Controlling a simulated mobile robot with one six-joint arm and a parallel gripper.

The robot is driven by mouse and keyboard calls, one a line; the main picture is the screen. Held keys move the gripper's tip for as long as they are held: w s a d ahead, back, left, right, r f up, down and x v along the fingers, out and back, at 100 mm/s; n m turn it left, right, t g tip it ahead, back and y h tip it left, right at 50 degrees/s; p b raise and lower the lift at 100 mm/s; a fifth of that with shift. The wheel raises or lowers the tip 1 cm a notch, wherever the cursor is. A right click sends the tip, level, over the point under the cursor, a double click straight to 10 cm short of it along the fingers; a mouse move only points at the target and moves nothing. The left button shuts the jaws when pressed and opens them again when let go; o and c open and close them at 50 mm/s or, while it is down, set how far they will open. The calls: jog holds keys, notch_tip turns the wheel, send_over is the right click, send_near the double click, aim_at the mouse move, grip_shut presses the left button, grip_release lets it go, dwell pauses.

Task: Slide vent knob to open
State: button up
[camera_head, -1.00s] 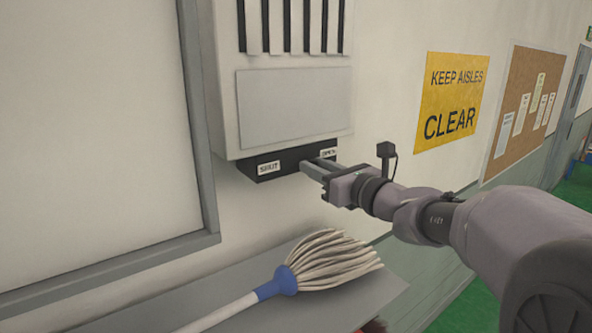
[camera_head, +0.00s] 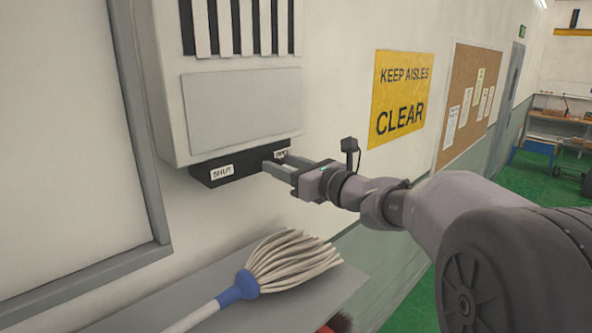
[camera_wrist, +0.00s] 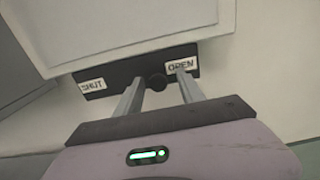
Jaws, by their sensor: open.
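The white vent box (camera_head: 240,108) hangs on the wall in the head view, with a black slide strip (camera_head: 240,165) along its bottom. The strip has a SHUT label (camera_head: 222,172) at left and an OPEN label at right, clear in the wrist view (camera_wrist: 181,66). A round dark knob (camera_wrist: 157,82) sits on the strip, a little right of the middle and just left of the OPEN label. My gripper (camera_head: 272,166) is open, with its two fingers (camera_wrist: 159,92) reaching to the strip, one on each side of the knob. Contact with the knob cannot be told.
A mop (camera_head: 280,268) with a blue collar lies on a grey shelf (camera_head: 335,290) below the box. A framed white board (camera_head: 60,140) is on the left. A yellow sign (camera_head: 400,97) and a cork board (camera_head: 470,100) hang at right.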

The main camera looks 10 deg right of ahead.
jog(key=b+v, duration=0.3)
jog(key=v, duration=1.4)
jog(key=shift+b, duration=0.35)
jog(key=shift+d, duration=0.15)
